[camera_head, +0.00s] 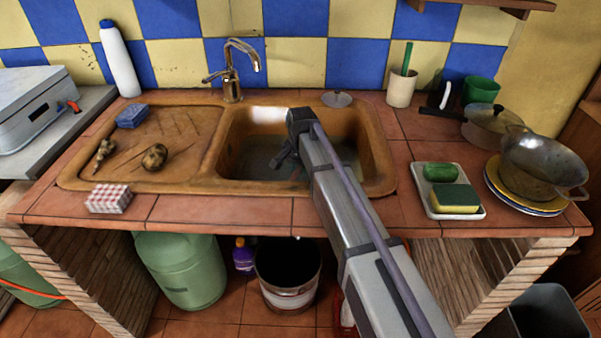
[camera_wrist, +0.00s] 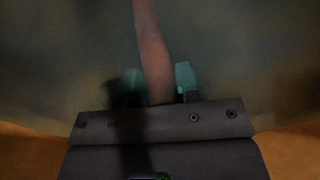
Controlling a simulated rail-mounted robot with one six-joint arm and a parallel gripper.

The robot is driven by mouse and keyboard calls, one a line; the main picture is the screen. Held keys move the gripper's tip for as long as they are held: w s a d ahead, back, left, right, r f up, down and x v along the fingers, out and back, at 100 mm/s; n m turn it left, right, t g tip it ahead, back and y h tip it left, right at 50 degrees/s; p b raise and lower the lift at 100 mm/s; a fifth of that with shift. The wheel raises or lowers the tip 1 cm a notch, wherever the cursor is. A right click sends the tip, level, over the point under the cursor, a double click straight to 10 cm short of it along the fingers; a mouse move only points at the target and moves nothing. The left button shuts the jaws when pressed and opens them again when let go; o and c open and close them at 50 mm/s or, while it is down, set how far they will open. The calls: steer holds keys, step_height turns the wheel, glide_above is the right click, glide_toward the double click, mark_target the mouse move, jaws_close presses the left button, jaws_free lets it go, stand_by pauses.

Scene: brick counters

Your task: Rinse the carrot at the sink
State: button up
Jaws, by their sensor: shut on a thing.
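The carrot (camera_wrist: 150,50) is a long, dull orange-brown shape in the dim wrist view, tapering upward away from my gripper. My gripper (camera_wrist: 158,88) is shut on it, with a teal-tipped finger on each side. In the head view my gripper (camera_head: 283,158) is down inside the basin of the brown sink (camera_head: 226,150). The carrot cannot be made out clearly there, hidden by the arm and the basin's shade. The metal tap (camera_head: 232,75) stands behind the basin, its spout pointing over the basin's back left part. I cannot tell whether water runs.
A drain plug (camera_head: 337,99) lies on the back rim. Right are a sponge tray (camera_head: 472,211) and a wok (camera_head: 545,160) on plates.

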step_height(320, 180, up, 19)
steer(key=p, duration=1.9)
steer(key=shift+r, duration=0.15)
stand_by(1.2)
step_height(320, 180, up, 4)
steer(key=p, duration=0.5)
glide_above(300, 169)
steer(key=shift+b, duration=0.4)
